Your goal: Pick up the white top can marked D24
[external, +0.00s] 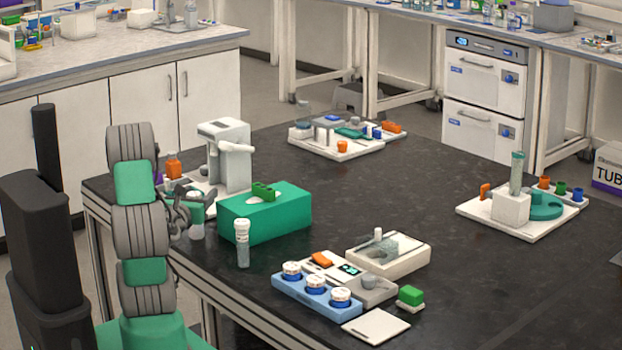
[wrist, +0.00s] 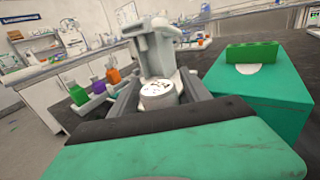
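A can with a white top (external: 196,222) stands upright near the left table edge, beside the green box. In the wrist view its round white lid (wrist: 157,94) carries dark marks too small to read, so I cannot confirm D24. My gripper (external: 190,208) is at this can; in the wrist view its two fingers (wrist: 160,88) stand apart on either side of the lid. The can's lower body is hidden there. Another white-topped tube (external: 242,243) stands in front of the green box. Several white-topped cans (external: 315,284) sit in a blue tray.
The green box (external: 265,216) stands close to the right of my gripper. A grey-white device (external: 228,155) stands just behind, with orange, purple and green bottles (wrist: 96,86) to its left in the wrist view. The middle of the black table (external: 400,210) is clear.

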